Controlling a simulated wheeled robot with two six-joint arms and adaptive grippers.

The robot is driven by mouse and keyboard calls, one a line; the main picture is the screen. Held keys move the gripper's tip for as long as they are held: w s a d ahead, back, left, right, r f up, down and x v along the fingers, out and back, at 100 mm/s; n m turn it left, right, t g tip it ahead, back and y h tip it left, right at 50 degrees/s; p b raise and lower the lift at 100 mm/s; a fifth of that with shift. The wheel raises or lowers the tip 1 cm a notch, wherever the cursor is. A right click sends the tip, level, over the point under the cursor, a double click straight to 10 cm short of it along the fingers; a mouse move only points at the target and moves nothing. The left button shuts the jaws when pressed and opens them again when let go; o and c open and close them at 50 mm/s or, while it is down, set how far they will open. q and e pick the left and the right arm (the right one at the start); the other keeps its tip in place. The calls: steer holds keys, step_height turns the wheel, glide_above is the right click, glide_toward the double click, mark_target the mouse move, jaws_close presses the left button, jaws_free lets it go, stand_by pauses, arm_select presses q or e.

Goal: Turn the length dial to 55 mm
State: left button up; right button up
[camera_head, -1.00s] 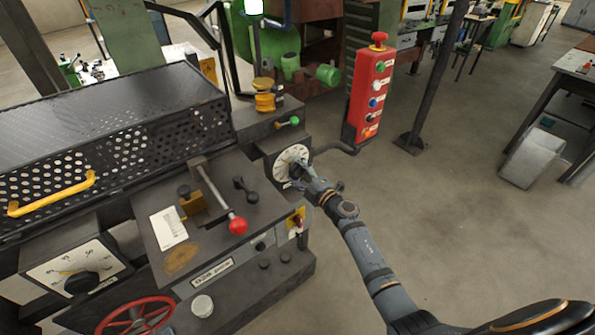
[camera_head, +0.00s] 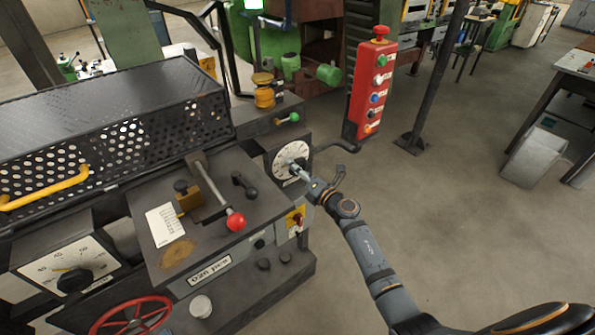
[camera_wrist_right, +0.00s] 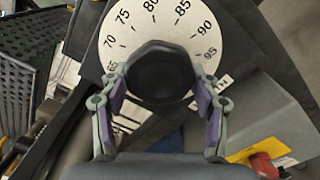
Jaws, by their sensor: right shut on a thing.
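A round white dial (camera_head: 292,160) with a black knob sits on the right end face of the dark machine. In the right wrist view the dial face (camera_wrist_right: 122,38) shows numbers from about 65 to 95, rising clockwise, and the black knob (camera_wrist_right: 160,72) fills the centre. My right gripper (camera_head: 297,168) is at this dial; its fingers (camera_wrist_right: 162,90) lie on both sides of the knob and are shut on it. The knob's pointer and the lower part of the scale are hidden. A second dial (camera_head: 68,262) with a black knob is on the machine's left front. My left gripper is out of view.
A lever with a red ball (camera_head: 235,221) and a small black handle (camera_head: 244,186) stand on the machine top. A red button box (camera_head: 371,90) on a bent arm is right of the dial. A red handwheel (camera_head: 132,316) is at front left.

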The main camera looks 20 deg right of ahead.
steer(key=shift+f+n, duration=0.1)
steer(key=shift+n, duration=0.9)
steer(key=o, duration=1.2)
steer(key=shift+c, duration=0.2)
steer(key=v, duration=1.2)
